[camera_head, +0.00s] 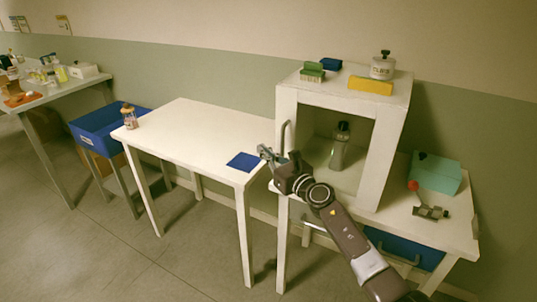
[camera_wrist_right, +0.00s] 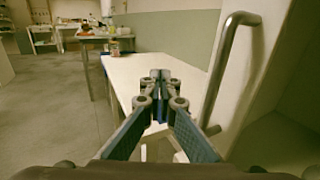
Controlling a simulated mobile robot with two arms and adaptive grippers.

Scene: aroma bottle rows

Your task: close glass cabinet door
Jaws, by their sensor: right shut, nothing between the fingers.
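The white cabinet (camera_head: 395,120) stands on a white table at the right, with a framed see-through front. A grey bar handle (camera_head: 283,138) is at the left side of its front; it also shows upright in the right wrist view (camera_wrist_right: 218,75). I cannot tell how far the glass door stands from the frame. A bottle with a dark top (camera_head: 340,148) is visible inside. My right gripper (camera_head: 264,152) is in front of the cabinet's lower left corner, left of the handle in the wrist view. Its fingers (camera_wrist_right: 160,76) are shut and empty. My left gripper is out of view.
A white table (camera_head: 195,130) on the left holds a small bottle (camera_head: 129,118) and a blue mat (camera_head: 243,162). The floor in front is clear.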

